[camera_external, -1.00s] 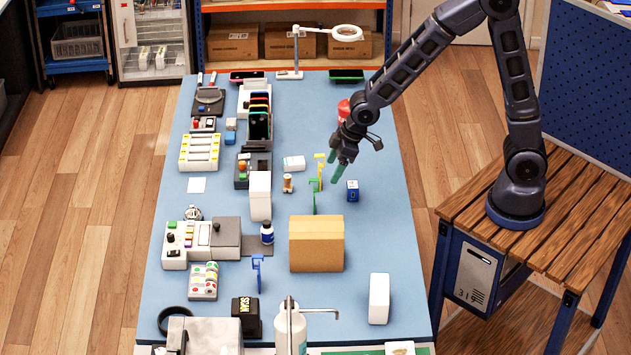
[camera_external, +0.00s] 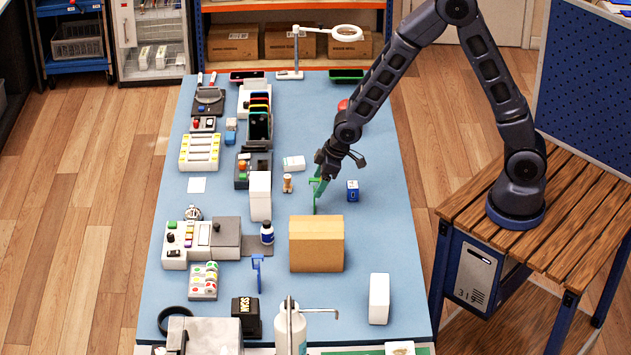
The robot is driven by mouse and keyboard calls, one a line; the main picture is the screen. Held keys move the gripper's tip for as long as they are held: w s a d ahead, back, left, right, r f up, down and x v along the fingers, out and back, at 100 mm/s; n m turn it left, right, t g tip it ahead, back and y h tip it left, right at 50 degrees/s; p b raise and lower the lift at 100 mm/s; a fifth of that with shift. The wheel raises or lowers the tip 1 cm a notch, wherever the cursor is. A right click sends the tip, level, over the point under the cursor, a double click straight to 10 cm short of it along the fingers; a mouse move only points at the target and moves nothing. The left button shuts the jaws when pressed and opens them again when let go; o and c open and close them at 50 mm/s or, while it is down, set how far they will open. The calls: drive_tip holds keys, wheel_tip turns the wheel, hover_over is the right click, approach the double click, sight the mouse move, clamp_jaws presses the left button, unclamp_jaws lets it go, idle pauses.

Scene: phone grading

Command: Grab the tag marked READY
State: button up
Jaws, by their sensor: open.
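No READY lettering can be read in this view, so I cannot tell which thing is that tag. My gripper (camera_external: 319,187) is open, pointing down over the middle right of the blue table (camera_external: 375,255). Its green fingers overlap in view with a thin green upright piece (camera_external: 315,208), and I cannot tell whether they touch. The yellow upright piece beside it is mostly hidden by my gripper. A small blue block (camera_external: 352,191) with white marks stands just right of my gripper. A small tan-and-white piece (camera_external: 287,184) stands to its left.
A cardboard box (camera_external: 316,244) stands close in front of my gripper. A white upright block (camera_external: 260,196) is to the left. A blue upright piece (camera_external: 258,273) and a tray of coloured round pieces (camera_external: 203,282) are nearer the front. The table's right side is mostly clear.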

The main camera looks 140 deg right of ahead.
sight(315, 189)
drive_tip(key=x, duration=0.3)
drive_tip(key=shift+s+f, duration=0.1)
drive_tip(key=shift+f, duration=0.3)
drive_tip(key=shift+w+d+f, duration=0.2)
drive_tip(key=shift+f, duration=0.45)
drive_tip(key=c, duration=1)
